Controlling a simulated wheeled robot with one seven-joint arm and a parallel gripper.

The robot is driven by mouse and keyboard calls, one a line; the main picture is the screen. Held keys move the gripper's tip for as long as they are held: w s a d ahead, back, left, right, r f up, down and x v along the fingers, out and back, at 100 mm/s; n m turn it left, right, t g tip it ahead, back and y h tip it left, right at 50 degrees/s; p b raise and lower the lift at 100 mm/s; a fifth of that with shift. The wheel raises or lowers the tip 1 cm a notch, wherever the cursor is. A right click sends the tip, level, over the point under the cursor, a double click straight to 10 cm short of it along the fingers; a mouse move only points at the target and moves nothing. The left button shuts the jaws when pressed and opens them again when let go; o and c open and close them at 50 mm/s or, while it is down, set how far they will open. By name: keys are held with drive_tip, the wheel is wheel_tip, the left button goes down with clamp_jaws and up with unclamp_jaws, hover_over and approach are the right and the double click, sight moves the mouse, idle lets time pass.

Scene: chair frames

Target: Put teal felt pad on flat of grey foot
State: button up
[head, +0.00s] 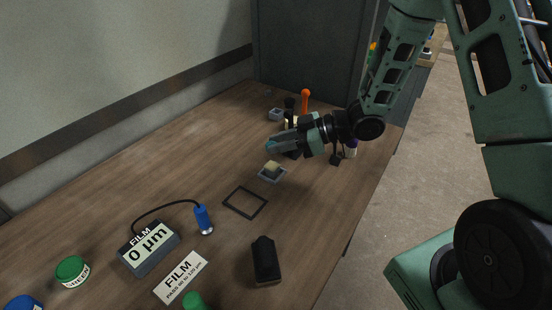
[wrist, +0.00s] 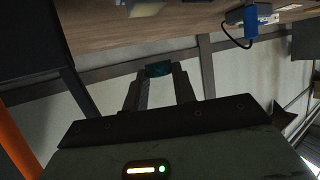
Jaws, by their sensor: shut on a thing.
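My gripper (head: 271,147) is above the wooden table (head: 130,190), shut on the small teal felt pad (wrist: 158,69). The pad shows between the two fingertips in the wrist view, and a bit of teal shows at the tips in the head view. A small grey tray-like piece (head: 266,178) with a pale yellow block (head: 272,167) on it stands on the table just below the gripper. Another small grey piece (head: 276,114) stands farther back. I cannot tell which is the grey foot, and its flat is not clear.
A black square outline (head: 245,202), a film gauge (head: 148,248) with a corded blue probe (head: 203,219), a label card (head: 181,277) and a black object (head: 265,261) lie nearer.

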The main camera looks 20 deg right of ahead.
sight(279, 167)
drive_tip(key=shift+f, duration=2.75)
drive_tip(key=shift+f, duration=0.1)
drive_tip(key=o, duration=1)
drive_tip(key=shift+r, duration=0.2)
drive_tip(key=shift+s+d, duration=0.15)
drive_tip(key=shift+d, duration=0.2)
drive_tip(key=v, duration=1.1)
drive_tip(key=shift+s+b, duration=0.1)
drive_tip(key=shift+b, duration=0.25)
